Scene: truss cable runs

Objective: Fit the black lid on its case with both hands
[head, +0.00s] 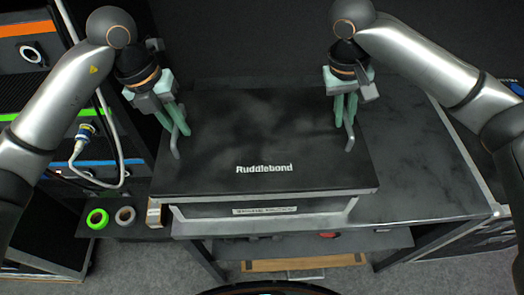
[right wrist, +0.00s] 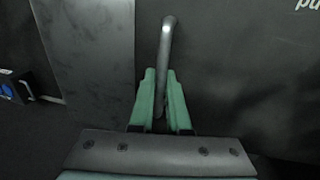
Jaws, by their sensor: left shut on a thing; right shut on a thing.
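The black lid (head: 262,140), marked "Ruddlebond", lies broad and nearly level over its case (head: 310,207), whose pale front with a label strip shows below the lid's front edge. The lid's edge reaches past the case on both sides; I cannot tell whether it is seated or held just above. My left gripper (head: 176,118) is shut on the lid's left grey handle (head: 177,147). My right gripper (head: 346,108) is shut on the right handle (head: 350,139). In the right wrist view, the green fingers (right wrist: 161,103) close around the right handle (right wrist: 166,45). Most of the case is hidden.
The dark worktop (head: 425,165) is clear right of the case. A green tape roll (head: 97,218) and a dark roll (head: 125,216) lie on a shelf at left. A rack with a looping grey cable (head: 108,125) and a blue connector stands at far left.

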